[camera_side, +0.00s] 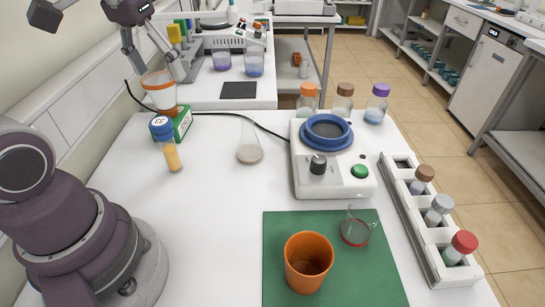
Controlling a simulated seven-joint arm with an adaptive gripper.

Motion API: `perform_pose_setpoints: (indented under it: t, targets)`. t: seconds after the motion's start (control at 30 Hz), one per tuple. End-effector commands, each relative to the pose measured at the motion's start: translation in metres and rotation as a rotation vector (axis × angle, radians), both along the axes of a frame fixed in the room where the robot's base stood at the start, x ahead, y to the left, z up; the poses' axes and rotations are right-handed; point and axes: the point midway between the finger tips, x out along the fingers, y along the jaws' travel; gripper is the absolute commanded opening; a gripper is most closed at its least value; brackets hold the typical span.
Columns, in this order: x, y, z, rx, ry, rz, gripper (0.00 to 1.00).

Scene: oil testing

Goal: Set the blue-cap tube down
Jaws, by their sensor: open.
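The blue-cap tube (171,155), with yellow-orange contents, appears to stand upright on the white table at the left, in front of a green and white box (183,124). A white rack (433,245) at the right holds tubes with brown (424,173), grey (442,203) and red (463,242) caps. Its far compartment (403,164) looks empty.
An orange and clear cup (160,90) is below my gripper, by the box. A flask (249,150), a stirrer (331,176) and several capped bottles (343,100) stand farther right. An orange cup (308,262) and small glass beaker (355,230) are on a green mat (380,285).

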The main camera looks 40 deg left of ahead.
Motion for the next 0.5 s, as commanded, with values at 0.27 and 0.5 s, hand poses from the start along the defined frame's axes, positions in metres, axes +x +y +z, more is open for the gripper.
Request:
perform_pose_setpoints:
  t: [0.27,0.5]
  targets:
    - [-0.026,-0.068,-0.015,0.058,-0.265,-0.319,0.68]
    - [-0.028,-0.071,-0.018,0.060,-0.283,-0.338,0.68]
